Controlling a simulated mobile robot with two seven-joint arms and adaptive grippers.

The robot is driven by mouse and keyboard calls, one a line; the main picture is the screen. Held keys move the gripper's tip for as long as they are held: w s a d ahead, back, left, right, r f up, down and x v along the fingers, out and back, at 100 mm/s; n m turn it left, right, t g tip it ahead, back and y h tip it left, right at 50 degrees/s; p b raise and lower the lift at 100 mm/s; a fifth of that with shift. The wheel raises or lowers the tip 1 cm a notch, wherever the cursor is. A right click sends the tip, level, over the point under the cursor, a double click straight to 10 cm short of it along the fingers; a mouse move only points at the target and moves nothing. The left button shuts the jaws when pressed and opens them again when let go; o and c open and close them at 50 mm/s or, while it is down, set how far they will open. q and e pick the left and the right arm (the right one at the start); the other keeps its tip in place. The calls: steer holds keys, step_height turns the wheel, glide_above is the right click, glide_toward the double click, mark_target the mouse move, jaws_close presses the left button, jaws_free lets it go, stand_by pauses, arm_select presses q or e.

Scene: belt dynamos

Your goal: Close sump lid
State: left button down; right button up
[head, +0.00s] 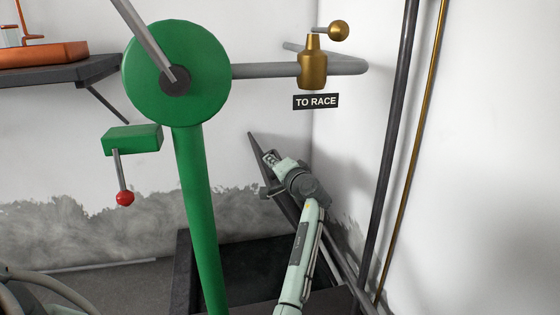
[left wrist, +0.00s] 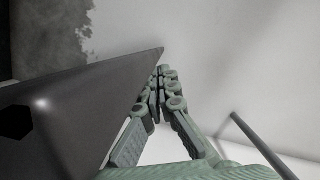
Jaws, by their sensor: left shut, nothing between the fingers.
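The sump is a dark open box (head: 183,270) on the floor around the foot of the green pump column. Its lid, a dark flat panel (head: 256,145), stands raised and tilted at the right side of the box, seen nearly edge-on. My left gripper (head: 269,158) is shut and empty beside the lid's upper part, and my arm hides part of the lid. In the left wrist view the lid (left wrist: 75,105) fills the left side, and its corner lies close to my shut fingertips (left wrist: 161,76). I cannot tell whether they touch. My right gripper is not in view.
The green pump column (head: 195,210) stands left of my arm, with a red-knobbed lever (head: 124,198) beside it. A brass valve (head: 313,66) sits on the pipe above a "TO RACE" sign (head: 316,101). Vertical pipes (head: 391,140) run along the right wall.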

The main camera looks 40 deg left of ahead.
arm_select(q)
steer(key=shift+s+a+f, duration=0.1)
steer(key=shift+s+f, duration=0.05)
steer(key=s+a+f+n, duration=0.2)
steer(key=s+a+f, duration=0.5)
steer(key=s, duration=0.1)
steer(key=shift+s+a+n+h, duration=0.15)
steer(key=shift+n+h, duration=0.25)
